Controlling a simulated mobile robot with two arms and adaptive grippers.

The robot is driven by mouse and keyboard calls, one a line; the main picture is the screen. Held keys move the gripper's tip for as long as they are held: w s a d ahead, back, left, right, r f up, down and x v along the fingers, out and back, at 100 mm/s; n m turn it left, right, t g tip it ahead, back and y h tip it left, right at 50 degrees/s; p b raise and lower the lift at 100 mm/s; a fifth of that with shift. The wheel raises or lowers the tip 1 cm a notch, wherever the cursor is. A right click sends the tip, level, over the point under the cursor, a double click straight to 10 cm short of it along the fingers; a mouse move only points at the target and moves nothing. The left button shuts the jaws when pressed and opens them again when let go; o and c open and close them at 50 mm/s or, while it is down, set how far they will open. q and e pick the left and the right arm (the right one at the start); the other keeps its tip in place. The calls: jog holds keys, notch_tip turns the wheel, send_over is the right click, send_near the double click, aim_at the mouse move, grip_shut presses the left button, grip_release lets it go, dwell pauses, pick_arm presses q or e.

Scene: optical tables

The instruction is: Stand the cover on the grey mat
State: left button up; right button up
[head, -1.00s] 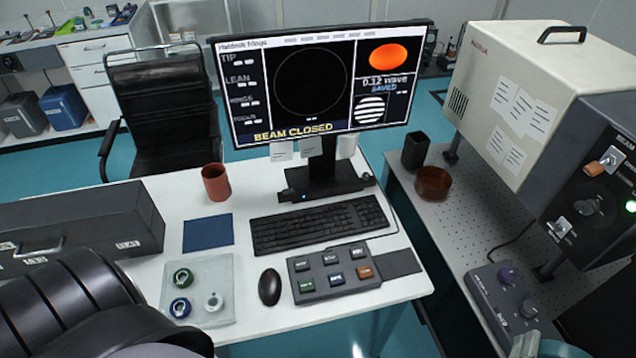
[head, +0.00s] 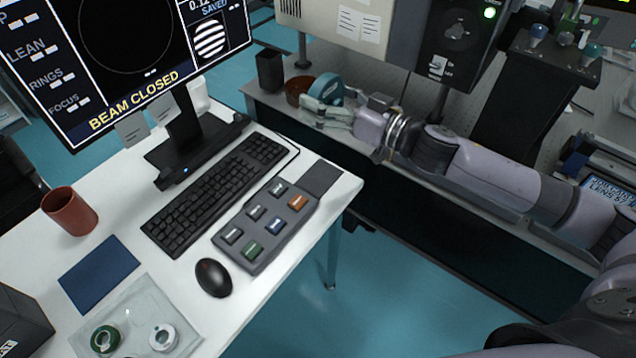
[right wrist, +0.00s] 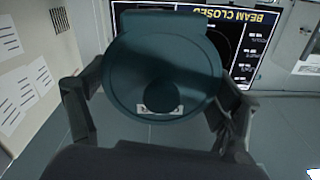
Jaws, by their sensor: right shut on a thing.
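The cover (head: 328,86) is a round teal cap held in my right gripper (head: 328,112), above the optical table near the dark red dish. In the right wrist view the cover (right wrist: 150,60) shows its round face between the two fingers of the right gripper (right wrist: 150,112), with a dark round spot and a small pale label low on it. The grey mat (head: 321,178) is a dark rectangle at the white desk's right corner, beside the button panel; its visible surface is bare. The cover is apart from the mat, beyond it. My left gripper is not in view.
The dark red dish (head: 294,90) and a black cup (head: 270,70) stand on the optical table by the cover. The button panel (head: 265,224), keyboard (head: 215,190) and monitor (head: 110,55) are left of the mat. A floor gap separates desk and optical table.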

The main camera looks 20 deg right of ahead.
jog(key=shift+f, duration=0.1)
notch_tip(320, 180, down, 20)
jog(key=b, duration=0.4)
jog(key=shift+w+r+b, duration=0.1)
jog(key=shift+r+b, duration=0.1)
jog(key=shift+b, duration=0.1)
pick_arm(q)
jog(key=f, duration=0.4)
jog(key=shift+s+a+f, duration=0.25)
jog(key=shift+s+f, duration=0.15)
pick_arm(e)
jog(key=shift+r, duration=0.1)
jog(key=o, duration=1.2)
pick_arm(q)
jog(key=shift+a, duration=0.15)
pick_arm(e)
jog(key=shift+d, duration=0.1)
